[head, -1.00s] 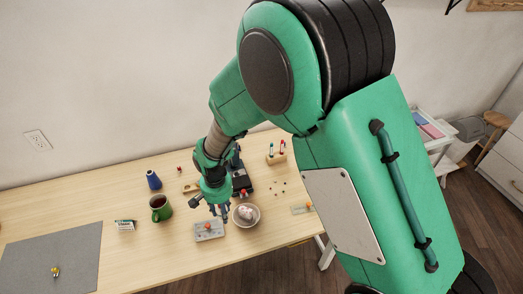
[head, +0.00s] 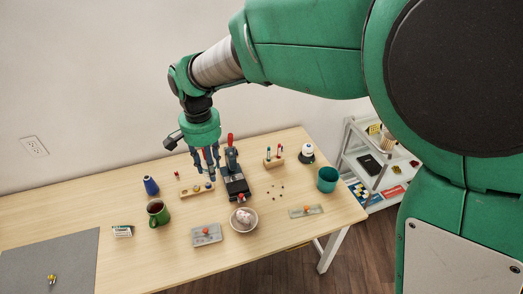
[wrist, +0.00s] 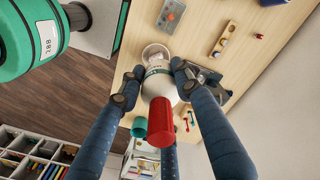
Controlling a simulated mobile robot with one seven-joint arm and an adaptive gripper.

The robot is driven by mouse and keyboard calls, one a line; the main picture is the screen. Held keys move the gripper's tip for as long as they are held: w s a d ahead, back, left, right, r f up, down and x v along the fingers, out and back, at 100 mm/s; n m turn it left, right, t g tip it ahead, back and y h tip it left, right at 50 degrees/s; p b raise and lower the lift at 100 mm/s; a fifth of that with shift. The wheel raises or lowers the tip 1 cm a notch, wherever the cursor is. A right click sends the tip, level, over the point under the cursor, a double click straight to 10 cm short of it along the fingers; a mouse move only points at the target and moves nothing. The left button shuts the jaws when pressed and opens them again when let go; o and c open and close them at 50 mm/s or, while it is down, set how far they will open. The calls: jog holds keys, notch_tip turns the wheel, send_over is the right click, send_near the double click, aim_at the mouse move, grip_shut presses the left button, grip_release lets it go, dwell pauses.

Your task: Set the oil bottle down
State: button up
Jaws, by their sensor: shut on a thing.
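The oil bottle, white with a printed label (wrist: 158,82) and a red cap (wrist: 161,122), is between my fingers in the wrist view. My gripper (head: 208,172) is shut on it and points down above the table, left of the dark press. In the wrist view my fingers (wrist: 155,85) close around the bottle's body, with the cap towards the camera. In the head view the fingers hide most or all of the bottle. I cannot tell its exact height above the table.
The press (head: 236,182) with a red handle stands close right of my gripper. A wooden block with small items (head: 196,190) lies below it. The front left has a grey mat (head: 50,262).

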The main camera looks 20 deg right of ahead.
jog(key=w+d+r+m+p, duration=0.15)
jog(key=w+d+m, duration=0.3)
jog(key=w, duration=0.75)
jog(key=w+d+r+m+p, duration=0.1)
jog(key=w+d+r+m, duration=0.15)
jog(key=w+d, duration=0.7)
jog(key=w+d+f+m+p, duration=0.3)
jog(key=w+d+m, duration=0.5)
jog(key=w+d, duration=1.05)
notch_tip(320, 180, down, 27)
jog(key=w+a, duration=0.1)
jog(key=shift+w+a+f+b, duration=0.2)
jog(key=shift+w+a+b, duration=0.05)
jog(key=shift+w+b, duration=0.15)
jog(key=shift+f, duration=0.15)
jog(key=shift+f, duration=3)
